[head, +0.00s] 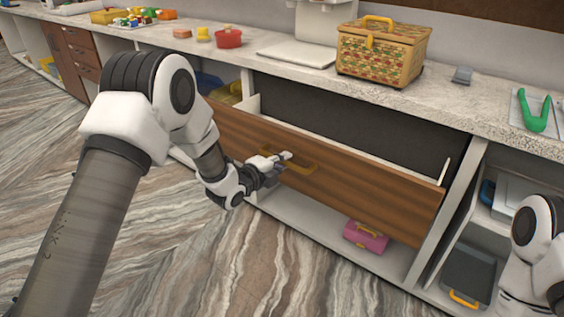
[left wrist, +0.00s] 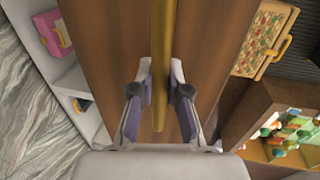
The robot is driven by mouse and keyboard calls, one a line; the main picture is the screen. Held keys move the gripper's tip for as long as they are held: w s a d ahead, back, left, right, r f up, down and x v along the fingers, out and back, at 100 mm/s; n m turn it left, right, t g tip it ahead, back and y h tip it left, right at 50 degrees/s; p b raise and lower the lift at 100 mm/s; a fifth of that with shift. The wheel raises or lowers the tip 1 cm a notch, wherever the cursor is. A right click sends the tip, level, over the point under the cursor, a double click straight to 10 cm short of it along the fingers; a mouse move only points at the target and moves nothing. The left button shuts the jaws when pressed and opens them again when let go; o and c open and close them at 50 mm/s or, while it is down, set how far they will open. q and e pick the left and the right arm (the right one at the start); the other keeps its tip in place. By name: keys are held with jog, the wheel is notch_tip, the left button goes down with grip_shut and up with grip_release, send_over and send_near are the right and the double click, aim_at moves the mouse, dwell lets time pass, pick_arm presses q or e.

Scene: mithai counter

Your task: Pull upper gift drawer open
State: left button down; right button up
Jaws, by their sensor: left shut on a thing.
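The upper gift drawer (head: 360,185) has a wide brown wooden front and stands pulled out from the white cabinet under the counter. Its dark interior and white side walls show behind the front in the head view. A yellow bar handle (head: 303,167) sits on the drawer front. My left gripper (head: 279,163) is at the handle. In the left wrist view the two fingers (left wrist: 161,95) are on either side of the yellow handle (left wrist: 163,50), shut on it. My right arm shows at the lower right of the head view, but its gripper is out of view.
A woven basket (head: 380,55) with a yellow handle stands on the counter (head: 455,105) above the drawer. A pink box (head: 366,236) lies on the open shelf below. Green tongs (head: 534,115) lie at the far right. The marbled floor before the drawer is clear.

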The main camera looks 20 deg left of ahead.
dwell(0.3)
pick_arm(q)
jog(key=c, duration=1.1)
grip_release()
jog(key=shift+c, duration=0.2)
jog(key=shift+s, duration=0.1)
jog(key=v, duration=1.2)
jog(key=shift+f, duration=0.1)
